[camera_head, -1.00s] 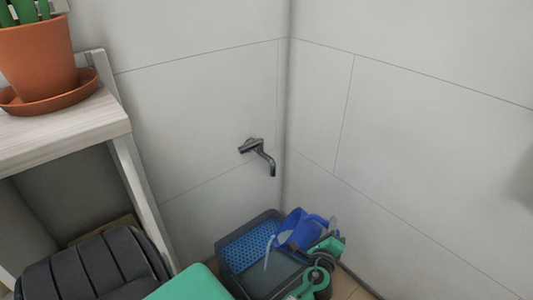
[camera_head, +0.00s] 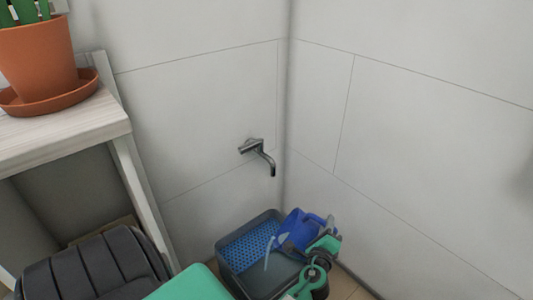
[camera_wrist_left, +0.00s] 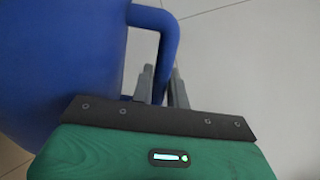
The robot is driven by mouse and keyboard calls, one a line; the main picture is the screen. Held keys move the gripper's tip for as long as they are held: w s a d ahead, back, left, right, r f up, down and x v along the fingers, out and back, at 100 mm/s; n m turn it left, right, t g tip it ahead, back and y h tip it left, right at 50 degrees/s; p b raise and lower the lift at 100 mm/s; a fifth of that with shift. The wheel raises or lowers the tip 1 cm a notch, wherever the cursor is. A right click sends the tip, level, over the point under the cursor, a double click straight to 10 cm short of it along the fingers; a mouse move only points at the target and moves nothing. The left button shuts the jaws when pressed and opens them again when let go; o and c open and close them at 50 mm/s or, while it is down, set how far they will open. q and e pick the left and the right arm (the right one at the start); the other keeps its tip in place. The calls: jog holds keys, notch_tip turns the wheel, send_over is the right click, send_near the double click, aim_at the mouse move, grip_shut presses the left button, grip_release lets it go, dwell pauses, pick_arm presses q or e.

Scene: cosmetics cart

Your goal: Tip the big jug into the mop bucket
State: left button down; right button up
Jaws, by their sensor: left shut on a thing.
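The big blue jug (camera_head: 294,229) is tilted over the mop bucket, mouth side toward the left. A thin pale stream (camera_head: 267,256) falls at its left, into the bucket. The dark grey mop bucket (camera_head: 223,265) stands in the corner, with a blue perforated wringer (camera_head: 250,247) and bluish-grey liquid inside. My green left gripper (camera_head: 320,236) is at the jug's right side. The left wrist view shows its fingers (camera_wrist_left: 162,85) shut on the handle of the jug (camera_wrist_left: 60,65). The jug's inside is hidden. My right gripper is not in view.
A wall tap (camera_head: 262,153) juts out above and behind the bucket. A pale wooden shelf (camera_head: 60,135) with a potted cactus (camera_head: 38,58) stands at left. Walls meet close behind the bucket and jug.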

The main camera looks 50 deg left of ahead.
aim_at(314, 227)
pick_arm(q)
jog(key=shift+s+a+f+n+b, duration=0.15)
jog(key=shift+s+a+n+b, duration=0.1)
jog(key=shift+a+n+b, duration=0.2)
jog(key=shift+s+a+f+n+b, duration=0.15)
jog(key=shift+s+a+n+b, duration=0.15)
jog(key=shift+a, duration=0.25)
dwell(1.4)
jog(key=shift+s+a+n, duration=0.2)
jog(key=shift+a+n, duration=0.15)
jog(key=shift+a, duration=0.15)
jog(key=shift+a, duration=0.1)
